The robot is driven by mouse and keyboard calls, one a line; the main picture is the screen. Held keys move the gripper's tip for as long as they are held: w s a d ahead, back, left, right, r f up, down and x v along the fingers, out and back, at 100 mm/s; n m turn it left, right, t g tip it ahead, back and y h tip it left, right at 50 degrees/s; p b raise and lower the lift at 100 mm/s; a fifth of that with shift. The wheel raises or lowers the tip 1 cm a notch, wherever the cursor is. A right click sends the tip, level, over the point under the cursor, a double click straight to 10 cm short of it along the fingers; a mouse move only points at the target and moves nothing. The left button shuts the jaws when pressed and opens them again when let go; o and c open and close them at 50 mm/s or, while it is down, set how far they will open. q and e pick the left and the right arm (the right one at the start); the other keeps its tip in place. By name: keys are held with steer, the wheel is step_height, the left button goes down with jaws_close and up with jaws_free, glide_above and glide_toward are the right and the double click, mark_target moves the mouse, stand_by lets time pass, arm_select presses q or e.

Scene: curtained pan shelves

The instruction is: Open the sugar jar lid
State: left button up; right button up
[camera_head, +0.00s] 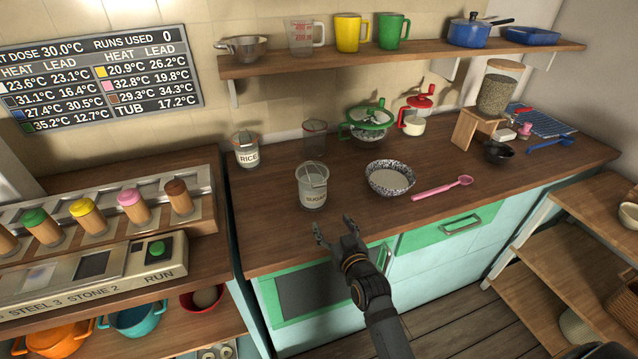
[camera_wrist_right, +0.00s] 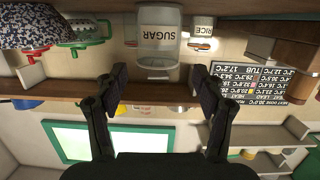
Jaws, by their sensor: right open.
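The sugar jar (camera_head: 312,194) is a pale jar labelled SUGAR with a wire-clasp top. It stands upright near the front of the wooden counter. Its lid (camera_head: 313,171) appears to be down on the jar, but the clasp is too small to read. My right gripper (camera_head: 335,227) is open and empty at the counter's front edge, in front of and slightly right of the jar, apart from it. In the right wrist view the jar (camera_wrist_right: 158,45) shows beyond and between my spread fingers (camera_wrist_right: 158,85). My left gripper is not in view.
Bare counter (camera_head: 262,222) lies left of the jar.

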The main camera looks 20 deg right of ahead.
steer(key=t, duration=0.2)
glide_toward(319, 184)
steer(key=shift+h, duration=0.3)
steer(key=w, duration=1)
steer(key=shift+f+p, duration=0.3)
jaws_close()
